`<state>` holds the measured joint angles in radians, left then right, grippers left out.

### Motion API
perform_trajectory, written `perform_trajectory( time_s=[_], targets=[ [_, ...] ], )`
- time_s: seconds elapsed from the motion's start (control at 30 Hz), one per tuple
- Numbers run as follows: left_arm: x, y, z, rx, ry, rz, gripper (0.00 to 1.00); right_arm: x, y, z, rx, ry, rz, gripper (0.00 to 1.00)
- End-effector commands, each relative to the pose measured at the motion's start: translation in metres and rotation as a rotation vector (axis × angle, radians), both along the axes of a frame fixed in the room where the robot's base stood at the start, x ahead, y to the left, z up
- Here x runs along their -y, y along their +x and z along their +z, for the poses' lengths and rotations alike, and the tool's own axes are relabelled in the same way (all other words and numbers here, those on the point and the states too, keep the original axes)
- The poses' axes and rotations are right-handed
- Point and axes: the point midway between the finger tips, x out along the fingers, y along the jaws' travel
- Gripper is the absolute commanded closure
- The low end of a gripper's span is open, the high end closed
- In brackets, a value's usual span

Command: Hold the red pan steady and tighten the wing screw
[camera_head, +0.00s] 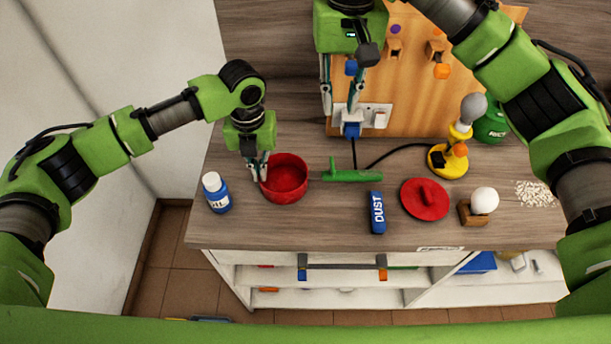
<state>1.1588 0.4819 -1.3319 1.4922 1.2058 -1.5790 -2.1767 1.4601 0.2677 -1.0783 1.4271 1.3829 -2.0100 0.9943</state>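The red pan (289,190) stands upright on the wooden counter, left of centre. My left gripper (258,172) points down at the pan's left rim, its fingers close together and apparently closed on the rim. My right gripper (341,108) hangs near the wooden board at the back, its two fingers spread apart, with nothing clearly held between them. A blue plug-like piece (351,130) shows just below it at a white wall socket (376,117). I cannot make out a wing screw on the pan; the gripper partly hides its left side.
A blue-and-white bottle (216,195) stands left of the pan. The counter (320,225) in front of the pan is clear.

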Motion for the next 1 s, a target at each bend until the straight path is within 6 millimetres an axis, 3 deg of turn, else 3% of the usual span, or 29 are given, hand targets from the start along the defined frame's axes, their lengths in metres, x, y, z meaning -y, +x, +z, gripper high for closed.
perform_trajectory(
  time_s=[0.07, 0.2, 0.57, 0.77, 1.0],
  targets=[
    [0.000, -0.003, -0.004, -0.009, 0.003, -0.002, 1.00, 0.000, 0.000, -0.001, 0.000, 0.000, 0.000, 0.79],
    [0.000, -0.003, -0.003, -0.008, 0.002, -0.001, 0.76, 0.000, 0.000, -0.001, 0.000, 0.000, 0.000, 0.79],
    [0.000, 0.000, 0.002, -0.001, 0.000, -0.001, 0.76, 0.000, 0.000, 0.000, 0.000, 0.000, 0.000, 0.79],
    [0.000, 0.001, 0.029, 0.002, 0.000, -0.001, 0.76, 0.000, 0.000, 0.000, 0.000, 0.000, 0.000, 0.79],
    [0.000, 0.001, 0.081, -0.001, 0.000, -0.001, 0.76, 0.000, 0.000, 0.000, 0.000, 0.000, 0.000, 0.79]
  ],
)
